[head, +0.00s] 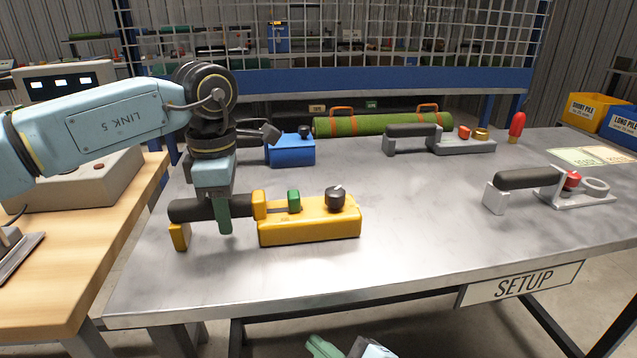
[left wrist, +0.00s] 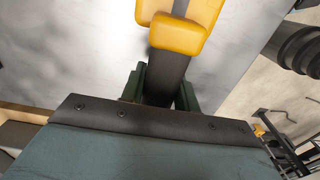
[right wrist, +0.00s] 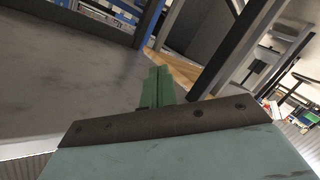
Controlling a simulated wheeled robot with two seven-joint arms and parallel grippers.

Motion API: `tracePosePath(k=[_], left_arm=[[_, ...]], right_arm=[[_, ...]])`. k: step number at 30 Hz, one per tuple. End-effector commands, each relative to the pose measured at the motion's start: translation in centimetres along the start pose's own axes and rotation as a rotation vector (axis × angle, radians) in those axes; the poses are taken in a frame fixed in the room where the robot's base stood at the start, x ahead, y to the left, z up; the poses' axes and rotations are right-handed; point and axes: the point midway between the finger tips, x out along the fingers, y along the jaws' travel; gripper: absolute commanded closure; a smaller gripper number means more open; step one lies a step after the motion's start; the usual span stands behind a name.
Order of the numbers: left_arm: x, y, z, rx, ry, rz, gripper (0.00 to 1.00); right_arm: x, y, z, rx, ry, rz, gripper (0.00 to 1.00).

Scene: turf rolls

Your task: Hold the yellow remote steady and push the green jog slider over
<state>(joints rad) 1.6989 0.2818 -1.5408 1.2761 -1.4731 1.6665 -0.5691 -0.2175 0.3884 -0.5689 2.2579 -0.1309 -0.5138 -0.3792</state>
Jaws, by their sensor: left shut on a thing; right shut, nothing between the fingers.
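The yellow remote (head: 310,222) lies on the grey metal table, with a black handle (head: 185,209) on its left end. The green jog slider (head: 294,200) stands up from its top, left of a black knob (head: 335,198). My left gripper (head: 224,222) is shut on the black handle, left of the slider. In the left wrist view the handle (left wrist: 168,75) runs between the green fingers, with a yellow part (left wrist: 180,33) beyond. My right gripper (head: 325,347) is at the bottom of the head view, below the table's front edge. Its fingers are together and empty in the right wrist view (right wrist: 157,88).
A blue box (head: 290,151) with a black handle stands behind the remote. A green turf roll (head: 385,124) lies at the back. Two grey handled tools (head: 465,145) (head: 575,197) lie to the right. The table (head: 400,240) is clear right of the remote.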

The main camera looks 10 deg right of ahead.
Motion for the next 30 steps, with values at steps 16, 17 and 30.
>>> tracePosePath(k=[16, 17, 30], left_arm=[[0.5, -0.2, 0.0, 0.002, 0.004, -0.009, 1.0], [0.5, -0.2, 0.0, 0.002, 0.004, -0.009, 1.0], [0.6, -0.2, 0.0, 0.002, 0.005, -0.011, 1.0]], right_arm=[[-3.9, 5.2, -24.8, -0.676, 0.955, 0.402, 1.0], [-4.4, 6.1, -26.3, -0.709, 0.989, 0.447, 1.0], [1.8, 10.2, -23.9, -1.733, 1.322, 0.498, 1.0]])
